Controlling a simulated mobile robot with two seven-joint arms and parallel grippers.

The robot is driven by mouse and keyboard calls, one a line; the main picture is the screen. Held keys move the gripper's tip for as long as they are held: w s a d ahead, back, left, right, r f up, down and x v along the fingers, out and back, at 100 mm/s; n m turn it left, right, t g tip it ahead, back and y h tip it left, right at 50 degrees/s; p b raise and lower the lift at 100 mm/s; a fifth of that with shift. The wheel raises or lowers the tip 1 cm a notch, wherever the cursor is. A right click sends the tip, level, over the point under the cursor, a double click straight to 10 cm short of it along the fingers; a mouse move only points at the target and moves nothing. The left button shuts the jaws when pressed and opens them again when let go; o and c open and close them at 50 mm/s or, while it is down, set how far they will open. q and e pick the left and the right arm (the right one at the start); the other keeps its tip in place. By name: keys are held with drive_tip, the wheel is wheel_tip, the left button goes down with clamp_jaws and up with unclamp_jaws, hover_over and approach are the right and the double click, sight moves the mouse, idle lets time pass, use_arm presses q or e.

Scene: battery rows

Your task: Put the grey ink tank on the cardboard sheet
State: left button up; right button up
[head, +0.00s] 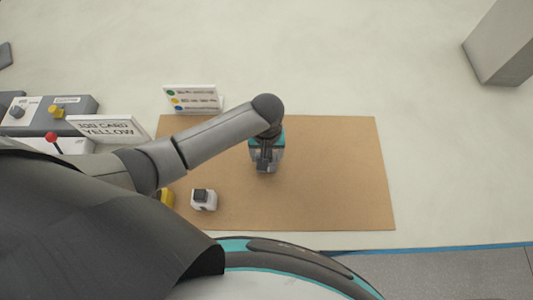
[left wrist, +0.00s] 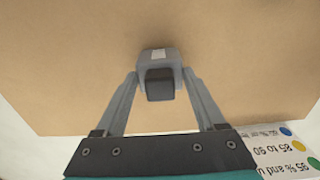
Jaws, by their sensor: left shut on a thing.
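My left gripper (head: 265,166) is over the middle of the cardboard sheet (head: 335,175), pointing down. In the left wrist view its fingers (left wrist: 160,88) are shut on the grey ink tank (left wrist: 158,56), a small grey block with a dark cap and a pale label. The cardboard sheet (left wrist: 70,60) fills the view behind the tank. I cannot tell whether the tank touches the sheet. In the head view the gripper mostly hides the tank. My right gripper is not in view.
A white tank with a black cap (head: 204,200) stands on the sheet's near left part, with a partly hidden yellow thing (head: 167,198) beside it. The sheet's right half is clear.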

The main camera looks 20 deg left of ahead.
use_arm(q)
drive_tip(key=o, duration=1.5)
drive_tip(key=shift+f, duration=0.1)
wheel_tip(320, 180, up, 12)
drive_tip(key=p, duration=0.2)
drive_tip(key=shift+p, duration=0.35)
